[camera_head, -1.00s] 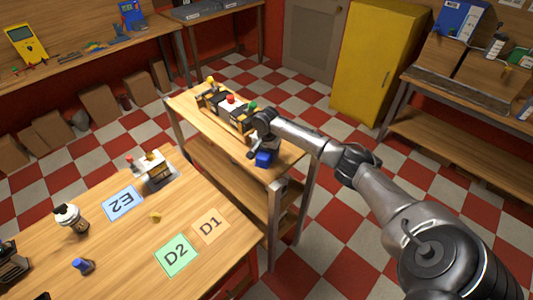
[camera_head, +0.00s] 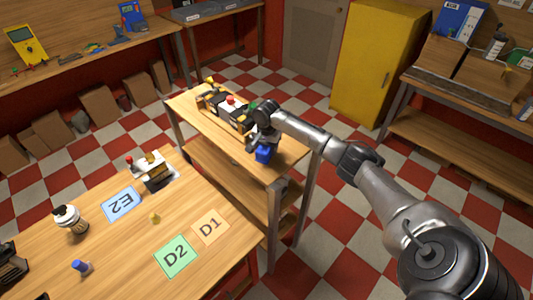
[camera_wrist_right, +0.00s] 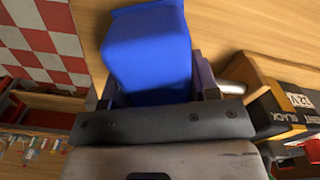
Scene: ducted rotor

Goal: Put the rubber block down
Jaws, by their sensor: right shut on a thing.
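The rubber block looks to be the blue block (camera_head: 263,153), at the near end of the narrow wooden bench. My right gripper (camera_head: 262,142) is over it and shut on it. The right wrist view shows the block (camera_wrist_right: 150,55) large between the jaws, with the bench's wooden surface behind it. I cannot tell whether the block touches the bench top. A dark thing (camera_head: 10,263) at the lower left edge may be part of my left gripper; its jaws cannot be made out.
Several dark and wooden parts (camera_head: 222,104) stand on the bench (camera_head: 287,158) beyond the gripper. The nearer table holds a card D1 (camera_head: 210,228), a card D2 (camera_head: 176,257), a card E2 (camera_head: 122,204) and a cup (camera_head: 70,219). The bench's near right corner is bare.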

